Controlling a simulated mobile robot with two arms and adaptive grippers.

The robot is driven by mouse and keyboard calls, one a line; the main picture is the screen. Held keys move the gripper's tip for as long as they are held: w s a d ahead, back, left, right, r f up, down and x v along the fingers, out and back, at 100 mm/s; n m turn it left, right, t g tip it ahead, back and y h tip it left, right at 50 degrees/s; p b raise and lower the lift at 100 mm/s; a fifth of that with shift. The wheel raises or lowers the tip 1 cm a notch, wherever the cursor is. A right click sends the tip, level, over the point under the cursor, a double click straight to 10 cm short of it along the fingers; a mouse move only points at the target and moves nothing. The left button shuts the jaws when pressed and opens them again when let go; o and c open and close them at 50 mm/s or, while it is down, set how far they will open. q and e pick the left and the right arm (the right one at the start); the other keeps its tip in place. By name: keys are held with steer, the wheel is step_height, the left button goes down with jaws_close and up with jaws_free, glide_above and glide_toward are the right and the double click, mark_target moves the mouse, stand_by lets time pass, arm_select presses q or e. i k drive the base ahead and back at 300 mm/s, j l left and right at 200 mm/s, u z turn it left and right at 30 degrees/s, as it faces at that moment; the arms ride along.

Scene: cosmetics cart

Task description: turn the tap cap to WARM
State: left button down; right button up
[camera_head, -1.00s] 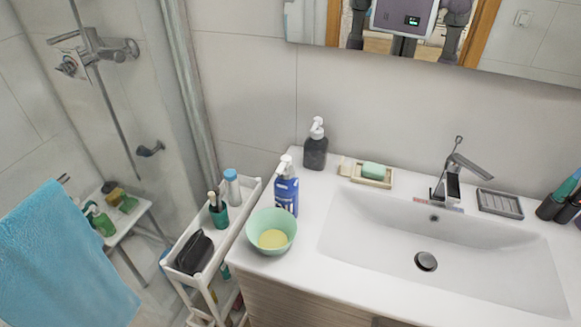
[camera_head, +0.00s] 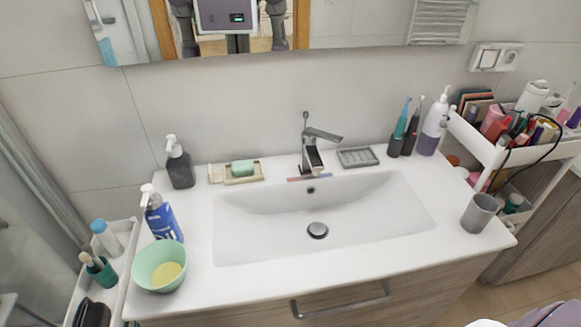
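The chrome tap (camera_head: 313,150) stands at the back middle of the white sink, with its lever pointing to the right. A thin rod with a small ring at its top rises behind it. A small strip with a red and a blue part (camera_head: 308,178) lies at the tap's foot; its writing is too small to read. I cannot read any setting on the tap. Neither of my grippers is in view.
Right are a grey tray (camera_head: 358,157), toothbrushes (camera_head: 400,127), a grey cup (camera_head: 479,213) and a loaded cart (camera_head: 490,152). The basin is empty.

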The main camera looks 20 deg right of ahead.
mark_target(306, 139)
steer(key=k+l+z, duration=0.1)
steer(key=l+z, duration=0.35)
steer(key=k+l+z, duration=0.1)
steer(key=l+z, duration=0.15)
steer(key=z, duration=0.2)
